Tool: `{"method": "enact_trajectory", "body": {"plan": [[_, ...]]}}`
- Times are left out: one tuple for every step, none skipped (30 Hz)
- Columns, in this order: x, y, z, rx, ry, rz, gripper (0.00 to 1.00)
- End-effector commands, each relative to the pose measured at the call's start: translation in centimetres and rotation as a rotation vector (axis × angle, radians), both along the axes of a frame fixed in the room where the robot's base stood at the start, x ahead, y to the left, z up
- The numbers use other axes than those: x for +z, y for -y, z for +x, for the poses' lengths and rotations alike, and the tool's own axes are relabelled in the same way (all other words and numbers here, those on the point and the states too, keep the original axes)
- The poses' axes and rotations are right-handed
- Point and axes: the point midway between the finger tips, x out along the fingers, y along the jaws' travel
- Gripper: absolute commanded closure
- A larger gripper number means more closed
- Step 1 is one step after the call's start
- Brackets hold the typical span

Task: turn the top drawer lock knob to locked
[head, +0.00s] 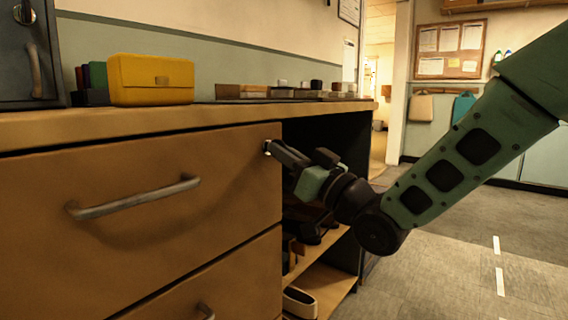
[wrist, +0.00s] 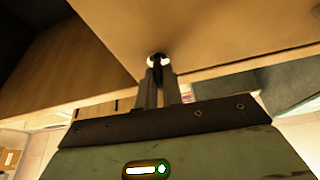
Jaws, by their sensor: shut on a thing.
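The top drawer (head: 145,180) is a shut brown front under the counter, with a metal bar handle (head: 133,197). The small lock knob (head: 267,148) sits near its upper right corner. My gripper (head: 272,150) reaches in from the right, its fingertips at the knob. In the wrist view my gripper (wrist: 158,68) has its two fingers close together, shut on the knob (wrist: 158,58), which shows as a pale round piece with a dark middle. The fingers partly hide the knob, so I cannot tell which way it is turned.
A yellow case (head: 150,80) and several small blocks stand on the counter (head: 100,122). Right of the drawers is an open shelf bay (head: 318,283) with dark items and a white-rimmed object. The floor (head: 445,265) at the right is clear.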

Motion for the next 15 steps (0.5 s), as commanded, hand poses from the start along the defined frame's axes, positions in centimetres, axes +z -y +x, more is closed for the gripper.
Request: {"method": "enact_trajectory", "body": {"plan": [[-0.27,0.03,0.03,0.0,0.014,-0.013,1.0],[-0.26,0.03,0.02,0.001,0.023,-0.02,1.0],[-0.24,0.02,0.01,0.001,0.032,-0.029,1.0],[-0.23,0.02,0.02,0.0,0.039,-0.034,1.0],[-0.21,0.03,0.03,0.0,0.046,-0.04,1.0],[-0.2,0.02,0.04,0.0,0.053,-0.045,1.0],[-0.18,0.02,0.04,0.0,0.057,-0.048,1.0],[-0.17,0.02,0.04,0.0,0.061,-0.052,1.0],[-0.17,0.02,0.05,0.001,0.064,-0.055,1.0],[-0.16,0.01,0.05,0.001,0.067,-0.057,1.0],[-0.15,0.02,0.05,0.001,0.069,-0.059,1.0],[-0.14,0.02,0.05,0.001,0.07,-0.06,1.0],[-0.14,0.01,0.05,0.001,0.071,-0.06,1.0],[-0.13,0.02,0.05,0.0,0.072,-0.061,1.0],[-0.13,0.02,0.05,0.0,0.072,-0.061,1.0]]}}
